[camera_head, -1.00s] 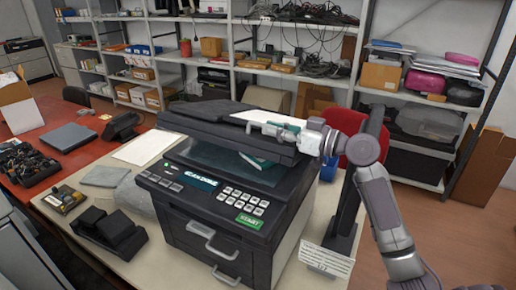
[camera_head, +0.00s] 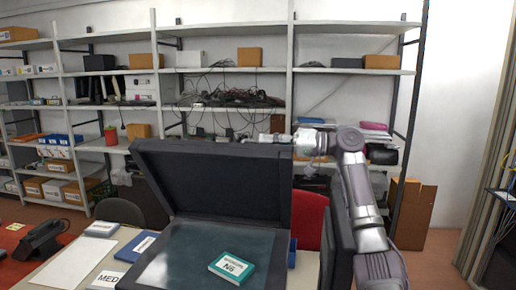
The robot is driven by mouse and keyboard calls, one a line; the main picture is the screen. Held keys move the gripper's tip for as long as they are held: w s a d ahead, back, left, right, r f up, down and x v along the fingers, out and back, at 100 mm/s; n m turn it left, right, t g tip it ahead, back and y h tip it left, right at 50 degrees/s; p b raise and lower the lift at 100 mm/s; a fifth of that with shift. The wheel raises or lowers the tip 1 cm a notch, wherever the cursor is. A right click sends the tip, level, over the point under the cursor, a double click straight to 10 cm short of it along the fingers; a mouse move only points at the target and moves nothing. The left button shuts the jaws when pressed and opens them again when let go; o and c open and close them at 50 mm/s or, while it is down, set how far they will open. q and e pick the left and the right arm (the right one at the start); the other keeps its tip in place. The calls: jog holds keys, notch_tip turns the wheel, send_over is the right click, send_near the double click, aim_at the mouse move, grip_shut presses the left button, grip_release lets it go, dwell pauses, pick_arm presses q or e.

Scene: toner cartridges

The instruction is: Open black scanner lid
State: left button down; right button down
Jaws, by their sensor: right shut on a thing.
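The black scanner lid (camera_head: 215,180) stands raised and tilted back above the scanner, its dark underside facing me. The scanner's glass bed (camera_head: 180,265) is exposed below it. A teal and white box marked N6 (camera_head: 233,267) lies on the glass. My right gripper (camera_head: 275,138) is at the lid's top edge, towards its right corner, shut on the lid. Its fingertips are partly hidden behind that edge. My right arm comes in from the lower right. My left gripper is out of view.
White shelves (camera_head: 225,71) with boxes and cables fill the back. A red chair (camera_head: 308,220) is behind the scanner on the right. White paper (camera_head: 75,262) and small boxes lie on the table to the left, with a black phone-like device (camera_head: 42,240) beyond.

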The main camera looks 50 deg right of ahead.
jog(key=shift+w+d+r+m+p, duration=0.2)
jog(key=shift+w+d, duration=0.05)
jog(key=shift+d, duration=0.15)
jog(key=shift+w+d+r+m+p, duration=0.15)
jog(key=shift+w+d+m, duration=0.1)
jog(key=shift+d, duration=0.15)
jog(key=c, duration=1.2)
grip_release()
jog(key=shift+d, duration=0.1)
jog(key=shift+c, duration=0.2)
jog(key=shift+o, duration=0.2)
jog(key=shift+d+f, duration=0.1)
jog(key=v, duration=1.2)
